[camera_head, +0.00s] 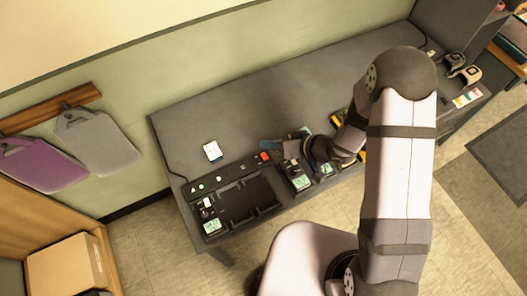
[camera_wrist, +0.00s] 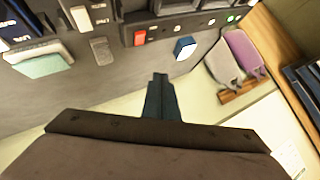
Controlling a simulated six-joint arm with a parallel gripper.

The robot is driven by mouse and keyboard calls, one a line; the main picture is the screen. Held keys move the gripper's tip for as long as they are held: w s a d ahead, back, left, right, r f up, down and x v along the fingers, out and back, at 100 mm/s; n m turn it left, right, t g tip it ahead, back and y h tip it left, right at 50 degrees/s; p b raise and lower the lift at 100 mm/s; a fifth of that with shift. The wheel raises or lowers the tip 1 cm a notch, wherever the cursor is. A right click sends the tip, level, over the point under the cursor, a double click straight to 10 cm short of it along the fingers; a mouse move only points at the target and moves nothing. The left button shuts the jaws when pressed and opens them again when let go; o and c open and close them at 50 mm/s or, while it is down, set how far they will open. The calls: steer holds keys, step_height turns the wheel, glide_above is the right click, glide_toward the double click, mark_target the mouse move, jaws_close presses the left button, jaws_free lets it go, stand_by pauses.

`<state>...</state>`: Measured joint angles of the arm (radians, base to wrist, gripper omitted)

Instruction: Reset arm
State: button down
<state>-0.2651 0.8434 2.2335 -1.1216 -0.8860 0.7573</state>
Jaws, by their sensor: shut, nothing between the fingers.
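My gripper (camera_head: 264,145) is above the middle of the dark grey desk (camera_head: 225,115), its fingers pointing left. In the wrist view, the fingers (camera_wrist: 160,78) are together with nothing between them. No object touches them there. My arm comes in from the right and covers part of the desk's right half.
A black tray (camera_head: 268,209) lies at the desk's front left, with a small green-screened device (camera_head: 212,225) by its left end. A red block (camera_head: 264,156) is near my gripper. Grey (camera_head: 98,143) and purple (camera_head: 42,165) bags hang left.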

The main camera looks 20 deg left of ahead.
steer(key=shift+w, duration=0.1)
steer(key=w+d+r+m+t+h, duration=0.2)
steer(key=w+d+r+h, duration=0.15)
steer(key=d, duration=0.55)
steer(key=w+d+r+m+t+h, duration=0.1)
steer(key=w+d+r+h, duration=0.15)
steer(key=d+h, duration=0.45)
steer(key=s+d+r+m+g, duration=0.25)
steer(key=s+d, duration=0.45)
steer(key=d, duration=0.4)
steer(key=s+r+m+g, duration=0.2)
steer(key=s+r+g, duration=0.1)
steer(key=s, duration=0.7)
steer(key=shift+s+r, duration=0.35)
steer(key=c, duration=2.5)
jaws_free()
steer(key=shift+d, duration=0.1)
